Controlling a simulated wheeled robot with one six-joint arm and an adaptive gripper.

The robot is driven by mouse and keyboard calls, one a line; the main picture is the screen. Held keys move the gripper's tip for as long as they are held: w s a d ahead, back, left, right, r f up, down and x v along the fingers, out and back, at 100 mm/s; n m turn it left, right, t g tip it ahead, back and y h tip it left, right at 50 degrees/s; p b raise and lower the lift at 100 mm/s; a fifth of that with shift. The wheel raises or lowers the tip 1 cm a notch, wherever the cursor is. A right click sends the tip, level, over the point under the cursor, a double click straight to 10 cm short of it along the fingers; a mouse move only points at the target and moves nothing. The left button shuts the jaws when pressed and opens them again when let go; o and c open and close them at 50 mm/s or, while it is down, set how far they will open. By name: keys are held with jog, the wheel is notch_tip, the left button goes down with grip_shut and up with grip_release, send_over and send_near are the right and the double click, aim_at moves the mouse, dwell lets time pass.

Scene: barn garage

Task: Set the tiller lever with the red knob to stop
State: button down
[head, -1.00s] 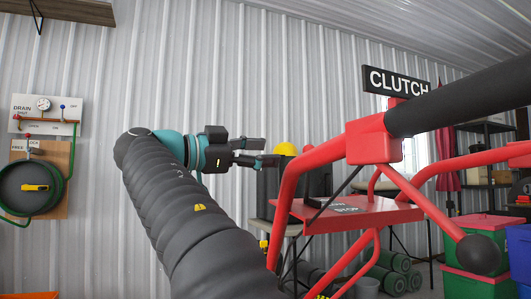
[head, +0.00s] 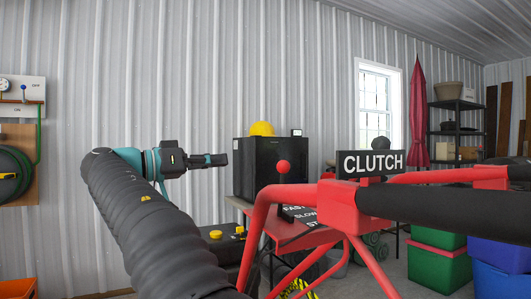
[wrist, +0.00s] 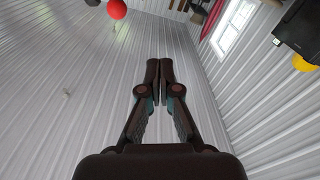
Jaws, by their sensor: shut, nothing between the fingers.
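The red knob (head: 283,167) stands on its lever above the red tiller panel (head: 300,240) in the head view. The panel carries dark labels (head: 300,214) that read FAST, SLOW and a partly hidden ST. The red knob also shows at the top of the wrist view (wrist: 117,9). My gripper (head: 222,159) is left of the knob and a little higher in the head view, apart from it. In the wrist view its fingers (wrist: 159,64) are together, with nothing between them.
Red tiller handlebars with a black grip (head: 430,208) and a CLUTCH sign (head: 370,163) fill the right front. A dark cabinet (head: 262,180) with a yellow hard hat (head: 262,129) stands behind. Green crates (head: 440,262) and a shelf are at the right.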

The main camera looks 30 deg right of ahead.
jog(key=s+d+f+n+g, duration=0.1)
jog(key=s+d+n, duration=0.2)
jog(key=d+n, duration=0.7)
jog(key=shift+s+d+f+n, duration=0.3)
jog(key=shift+f+n, duration=0.1)
jog(key=shift+n, duration=2.5)
jog(key=shift+s+b, duration=0.15)
jog(key=shift+b, duration=0.15)
